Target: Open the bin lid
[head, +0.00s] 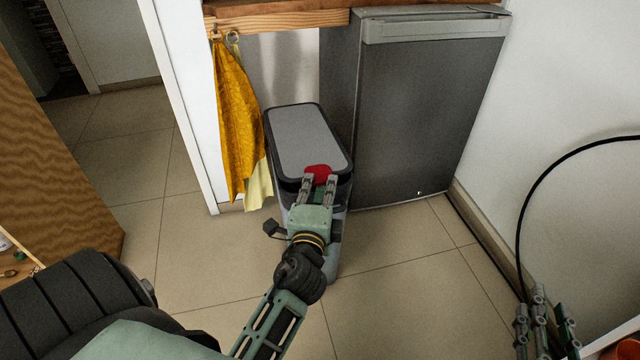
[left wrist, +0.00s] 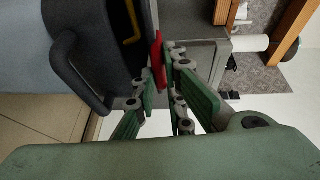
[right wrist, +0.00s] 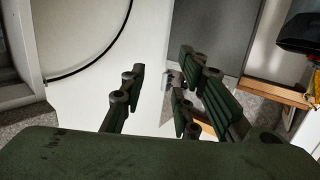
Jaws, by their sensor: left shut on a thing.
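A red tab (head: 318,170) sits at the lid's near edge. My left gripper (head: 318,181) is shut on the red tab, which also shows between its fingertips in the left wrist view (left wrist: 158,62). The bin's dark handle (left wrist: 82,85) shows there too. My right gripper (head: 545,318) is open and empty at the lower right, away from the bin.
A wooden shelf edge (head: 275,22) lies above, behind the lid. A black cable (head: 540,185) curves along the right wall. The tiled floor (head: 390,290) in front is clear.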

